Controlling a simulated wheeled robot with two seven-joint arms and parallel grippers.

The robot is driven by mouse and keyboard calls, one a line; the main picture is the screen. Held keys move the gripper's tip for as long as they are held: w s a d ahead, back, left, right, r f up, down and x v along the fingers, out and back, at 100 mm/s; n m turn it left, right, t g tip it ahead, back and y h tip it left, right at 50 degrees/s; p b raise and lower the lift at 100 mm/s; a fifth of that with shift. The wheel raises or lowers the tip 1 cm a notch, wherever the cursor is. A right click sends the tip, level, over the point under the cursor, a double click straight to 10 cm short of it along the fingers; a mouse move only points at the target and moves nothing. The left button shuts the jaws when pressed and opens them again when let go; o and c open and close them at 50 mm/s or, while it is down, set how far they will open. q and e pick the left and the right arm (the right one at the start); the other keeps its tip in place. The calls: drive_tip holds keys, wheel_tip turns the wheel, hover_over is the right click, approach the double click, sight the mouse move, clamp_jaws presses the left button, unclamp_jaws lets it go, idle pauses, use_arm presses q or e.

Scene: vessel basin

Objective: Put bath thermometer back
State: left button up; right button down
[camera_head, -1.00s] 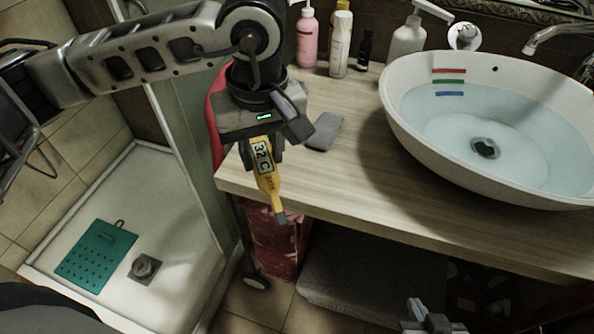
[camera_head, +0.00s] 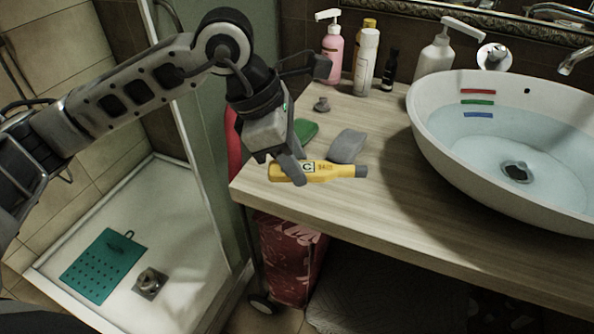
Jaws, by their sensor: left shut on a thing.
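The yellow bath thermometer (camera_head: 331,171) has a small display and a grey tip. My left gripper (camera_head: 290,172) is shut on it near its left end. The thermometer lies roughly level in the picture, grey tip pointing right, over the front left part of the wooden counter (camera_head: 400,200). I cannot tell whether it touches the counter. My right gripper does not show.
A white basin (camera_head: 430,125) with water stands at right. A grey block (camera_head: 347,146) and a green item (camera_head: 305,131) lie behind the thermometer. A pink bottle (camera_head: 332,55) and other bottles stand at the back. The counter's front middle is clear.

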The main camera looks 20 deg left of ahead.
use_arm(q)
hover_over(295, 187)
drive_tip(key=s, duration=0.1)
drive_tip(key=f, duration=0.5)
drive_tip(key=shift+d+f+p, duration=0.2)
drive_tip(key=shift+p, duration=0.15)
drive_tip(key=shift+w+a+f, duration=0.25)
drive_tip(key=shift+w+f, duration=0.25)
drive_tip(key=shift+f, duration=0.25)
wheel_tip(295, 187, down, 2)
drive_tip(key=shift+f+p, duration=0.15)
drive_tip(key=shift+p, duration=0.4)
drive_tip(key=shift+f, duration=0.35)
drive_tip(key=o, duration=1)
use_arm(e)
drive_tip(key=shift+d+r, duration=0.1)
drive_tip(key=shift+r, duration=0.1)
